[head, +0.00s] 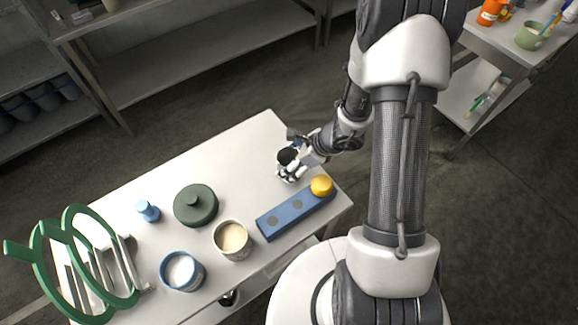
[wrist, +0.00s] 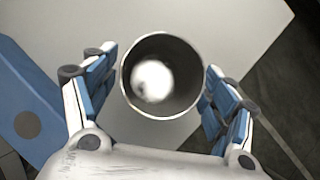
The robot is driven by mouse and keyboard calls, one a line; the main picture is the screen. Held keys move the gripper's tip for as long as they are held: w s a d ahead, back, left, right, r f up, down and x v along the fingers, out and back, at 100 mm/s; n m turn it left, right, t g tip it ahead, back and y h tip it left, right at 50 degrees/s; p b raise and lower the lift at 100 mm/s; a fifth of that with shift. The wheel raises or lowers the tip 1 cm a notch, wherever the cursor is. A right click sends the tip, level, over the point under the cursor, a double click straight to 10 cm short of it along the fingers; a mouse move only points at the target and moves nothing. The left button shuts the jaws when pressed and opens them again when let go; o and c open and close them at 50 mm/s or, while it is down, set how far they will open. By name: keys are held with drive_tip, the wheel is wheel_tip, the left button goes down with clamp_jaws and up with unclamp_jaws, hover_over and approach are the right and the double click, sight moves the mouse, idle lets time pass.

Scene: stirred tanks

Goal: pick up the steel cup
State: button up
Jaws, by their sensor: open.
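The steel cup (wrist: 161,110) is in the middle of the wrist view. It is round, dark inside, with a bright patch at its bottom, and I look down into its open mouth. My gripper (wrist: 162,85) is open, with one blue-padded finger on each side of the cup. Small gaps show between the pads and the rim, the right one narrower. In the head view my gripper (head: 290,165) is at the table's right part, and the cup's dark mouth (head: 286,156) shows between its fingers.
The table's back is clear.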

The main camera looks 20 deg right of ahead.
drive_tip(key=shift+w+a+f, duration=0.2)
drive_tip(key=shift+a+f, duration=0.1)
drive_tip(key=shift+f, duration=0.25)
drive_tip(key=shift+c, duration=0.5)
drive_tip(key=c, duration=1.1)
drive_tip(key=shift+r, duration=0.15)
drive_tip(key=shift+c, duration=0.2)
